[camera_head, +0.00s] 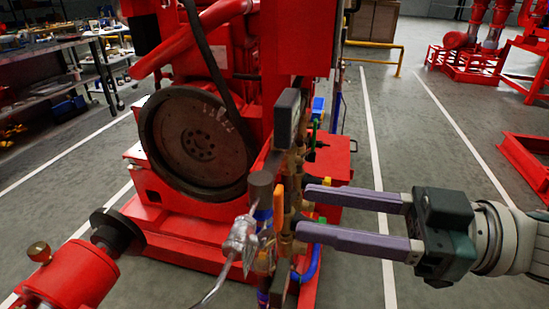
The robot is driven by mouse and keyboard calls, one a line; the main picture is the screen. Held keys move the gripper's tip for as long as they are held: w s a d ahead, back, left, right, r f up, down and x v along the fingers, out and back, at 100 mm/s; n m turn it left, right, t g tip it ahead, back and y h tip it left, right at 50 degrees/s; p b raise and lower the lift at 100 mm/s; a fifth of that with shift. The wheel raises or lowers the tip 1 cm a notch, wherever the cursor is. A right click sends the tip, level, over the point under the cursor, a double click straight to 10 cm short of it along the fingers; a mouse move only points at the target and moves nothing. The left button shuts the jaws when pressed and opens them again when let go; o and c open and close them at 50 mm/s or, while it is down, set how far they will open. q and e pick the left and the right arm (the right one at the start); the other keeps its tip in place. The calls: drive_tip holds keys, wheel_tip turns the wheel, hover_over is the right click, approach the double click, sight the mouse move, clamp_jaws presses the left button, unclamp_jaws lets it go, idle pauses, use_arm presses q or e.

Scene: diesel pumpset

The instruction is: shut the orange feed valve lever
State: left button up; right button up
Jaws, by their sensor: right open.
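An upright orange piece (278,207), which looks like the orange valve lever, stands among the brass and grey fittings of the pumpset in the middle of the head view. A smaller orange bit shows between my right fingers, and I cannot tell whether it belongs to the same lever. My right gripper (304,212) comes in from the right, with two long purple-grey fingers spread apart and empty between them. Its fingertips reach the right side of the fittings, close to the orange pieces; contact cannot be told. The lever's pivot is hidden in the cluster. My left gripper is out of view.
A large dark flywheel (198,145) on the red engine stands left of the fittings. A silver valve with a bent pipe (240,240) is in front of them. A red pump part (70,275) fills the lower left.

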drive_tip(key=shift+v, duration=2.35)
